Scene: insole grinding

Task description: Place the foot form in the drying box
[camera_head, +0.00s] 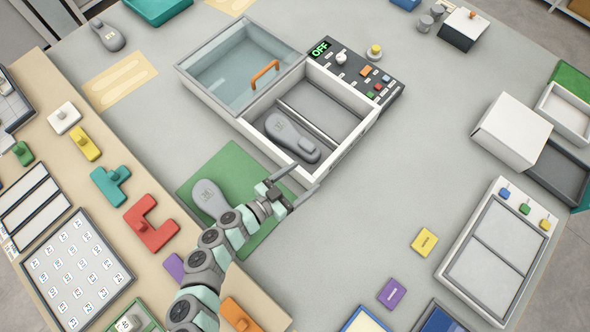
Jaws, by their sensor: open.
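The drying box (372,112) is a white-walled tray with a grey divider, and its glass lid (225,62) with an orange handle (265,74) stands away from the visible interior at upper left. One grey foot form (292,137) lies inside, in the near-left compartment. A second grey foot form (209,197) lies on the green mat (232,165), partly hidden by my arm. A third grey foot form (107,36) lies at the top left of the table. My gripper (304,178) is open and empty at the box's near corner; whether it touches the wall is unclear.
A control panel (352,70) reading OFF adjoins the box's right side. Coloured knobbed blocks, such as a red one (151,224), line the left ledge. A white box (512,132) and a white tray (500,250) stand at right. The table between is mostly clear.

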